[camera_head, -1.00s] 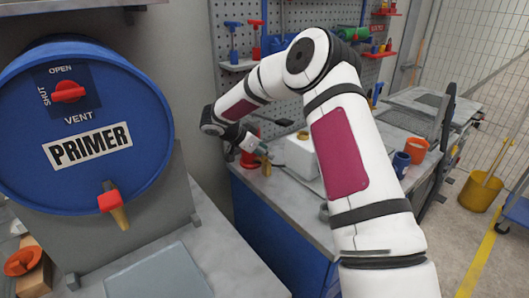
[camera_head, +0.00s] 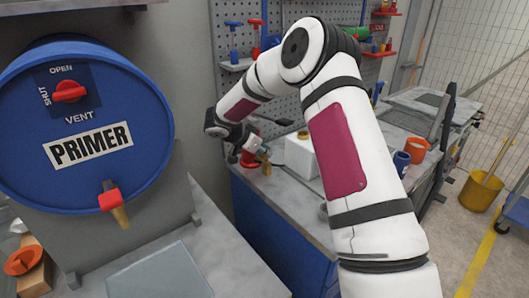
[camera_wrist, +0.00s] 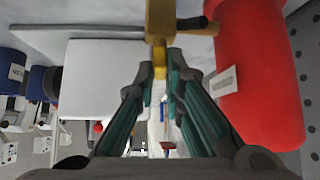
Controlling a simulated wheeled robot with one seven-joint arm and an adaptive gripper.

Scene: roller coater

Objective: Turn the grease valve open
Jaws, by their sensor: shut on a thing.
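The grease valve (camera_wrist: 168,18) is a yellow brass fitting at the top middle of the wrist view, with a dark stub at its right. In the head view the yellow valve (camera_head: 266,167) is small, beside a red container (camera_head: 247,159) on the blue bench. The red container (camera_wrist: 262,75) fills the right of the wrist view and bears a pale label. My gripper (camera_wrist: 161,73) is shut on the yellow handle of the valve, with its teal fingers on either side. The fingertips partly hide the handle. My gripper (camera_head: 262,150) is small in the head view.
A white box (camera_head: 301,156) stands close to the valve; it also shows left of my fingers in the wrist view (camera_wrist: 100,80). A pegboard (camera_head: 290,100) rises behind. A blue PRIMER drum (camera_head: 85,165) stands at the left. Orange and blue cups stand farther right.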

